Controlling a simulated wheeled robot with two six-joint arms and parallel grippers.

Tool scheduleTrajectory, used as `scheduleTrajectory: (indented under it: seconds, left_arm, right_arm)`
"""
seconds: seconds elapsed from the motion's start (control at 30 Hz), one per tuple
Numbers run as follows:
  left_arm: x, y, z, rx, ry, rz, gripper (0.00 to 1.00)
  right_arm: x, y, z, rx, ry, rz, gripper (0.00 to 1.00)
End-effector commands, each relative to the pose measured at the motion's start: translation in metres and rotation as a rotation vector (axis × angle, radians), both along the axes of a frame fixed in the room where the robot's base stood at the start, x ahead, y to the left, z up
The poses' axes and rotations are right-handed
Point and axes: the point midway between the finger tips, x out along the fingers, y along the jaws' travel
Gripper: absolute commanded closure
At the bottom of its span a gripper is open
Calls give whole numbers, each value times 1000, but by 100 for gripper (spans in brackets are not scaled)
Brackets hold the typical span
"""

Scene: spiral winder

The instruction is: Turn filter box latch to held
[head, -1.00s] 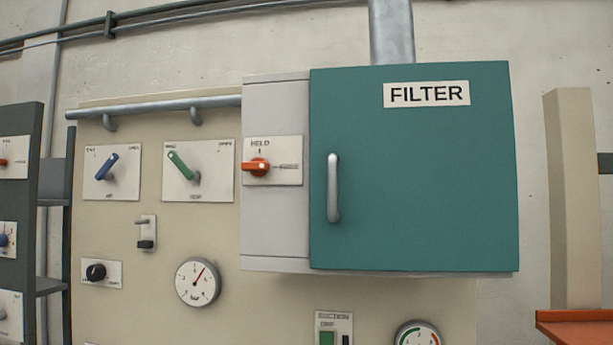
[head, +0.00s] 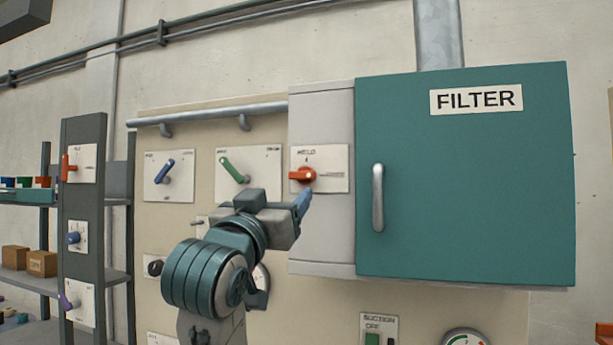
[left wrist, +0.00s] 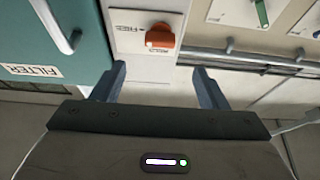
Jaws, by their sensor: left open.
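The filter box latch (head: 300,174) is an orange handle on a white plate on the grey side of the filter box. The handle lies horizontal, with its longer end to the left; the word HELD is above it. My left gripper (head: 303,198) is just below and in front of the latch in the head view. In the left wrist view the latch (left wrist: 160,37) shows upside down, beyond the gap between the open fingers of my left gripper (left wrist: 158,85). The fingers are empty and apart from the latch. My right gripper is not in view.
The teal filter door (head: 470,190) with its metal handle (head: 378,198) is right of the latch. A green switch (head: 232,168) and a blue switch (head: 164,172) are to the left. A pipe rail (head: 205,112) runs above them. A shelf with boxes (head: 41,263) stands far left.

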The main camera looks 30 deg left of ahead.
Motion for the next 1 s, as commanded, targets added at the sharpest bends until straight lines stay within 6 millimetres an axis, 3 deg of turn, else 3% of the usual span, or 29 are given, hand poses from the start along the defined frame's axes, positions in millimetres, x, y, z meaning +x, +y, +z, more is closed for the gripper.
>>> scheduleTrajectory:
  seconds: [0.6,1.0]
  left_arm:
    - [87,21,39,-1,5,0,33]
    - [95,23,40,0,1,0,33]
  right_arm:
    - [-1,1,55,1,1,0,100]
    - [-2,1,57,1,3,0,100]
